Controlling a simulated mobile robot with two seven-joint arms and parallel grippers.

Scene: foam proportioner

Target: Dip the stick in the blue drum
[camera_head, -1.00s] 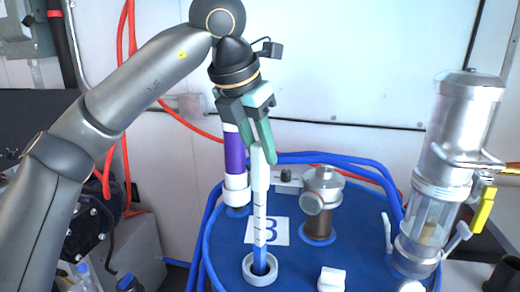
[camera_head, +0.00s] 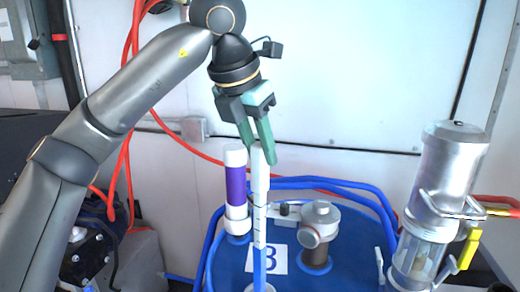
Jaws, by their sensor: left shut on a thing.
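The stick (camera_head: 260,205) is upright, with a white upper part bearing dark marks and a blue lower part. My left gripper (camera_head: 262,158), with green fingers, is shut on its top end. The blue drum (camera_head: 345,245) stands below, with a "3" label (camera_head: 266,259) on its top. The stick's lower part meets a white ring opening (camera_head: 246,289) in the drum top at the bottom picture edge; its tip is hidden. My right gripper is not in view.
A white and purple tube (camera_head: 235,185) stands close left of the stick. A metal valve (camera_head: 318,235) stands right of it on the drum. A tall metal cylinder (camera_head: 450,165) with a clear lower section is at the right. Blue hoses (camera_head: 340,184) loop behind the stick.

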